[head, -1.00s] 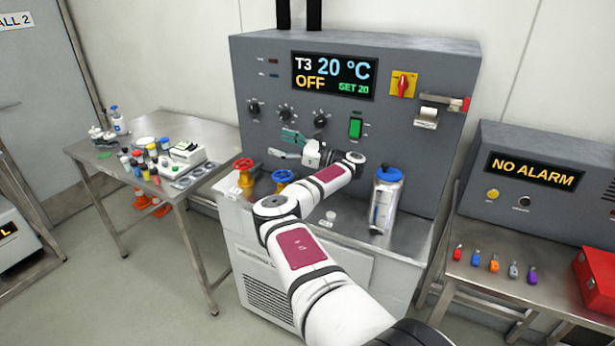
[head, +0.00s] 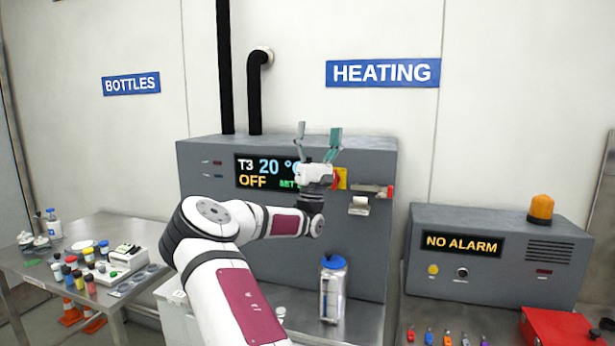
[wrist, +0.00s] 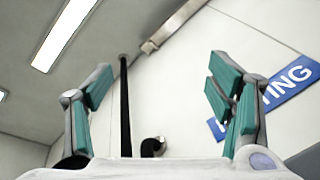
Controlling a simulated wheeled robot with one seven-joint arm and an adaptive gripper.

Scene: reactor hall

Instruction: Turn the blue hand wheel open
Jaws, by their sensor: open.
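My gripper (head: 319,130) is open and empty. It points upward in front of the grey heating cabinet (head: 225,155), with its fingertips just above the cabinet's top edge. In the wrist view the two green-padded fingers (wrist: 162,80) stand wide apart with only wall and ceiling beyond them. The blue hand wheel is not visible now; my arm covers the left part of the cabinet's front ledge. The gripper partly covers the T3 display (head: 262,172), which reads 20 °C and OFF, and the red-yellow switch (head: 341,178).
A clear blue-lidded bottle (head: 333,288) stands on the ledge, right of my arm. A side table (head: 25,262) at left holds jars and bottles. The NO ALARM box (head: 500,270) and a red case (head: 560,328) are at right. Black pipes (head: 224,70) rise behind the cabinet.

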